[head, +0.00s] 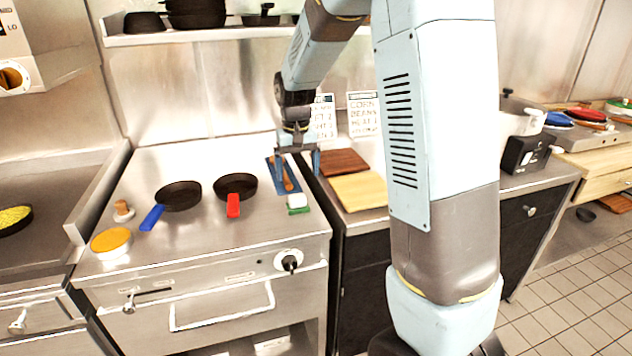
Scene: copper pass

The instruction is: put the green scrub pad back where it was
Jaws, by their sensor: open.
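A small block, white on top with green along its lower edge, which looks like the green scrub pad (299,210), lies near the right edge of the steel griddle top. My gripper (298,168) is open, with its fingers pointing down, behind the pad and apart from it. It hangs over or near a blue mat (271,168) on which a brown wooden utensil (287,178) lies. I cannot tell the exact height of the fingertips, and nothing shows between them.
Two dark pans, one with a blue handle (152,218) and one with a red handle (233,205), sit on the griddle top (200,245). A yellow-topped round (111,241) and a small knobbed press (123,210) are at left. Brown (343,162) and yellow boards (358,191) lie right.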

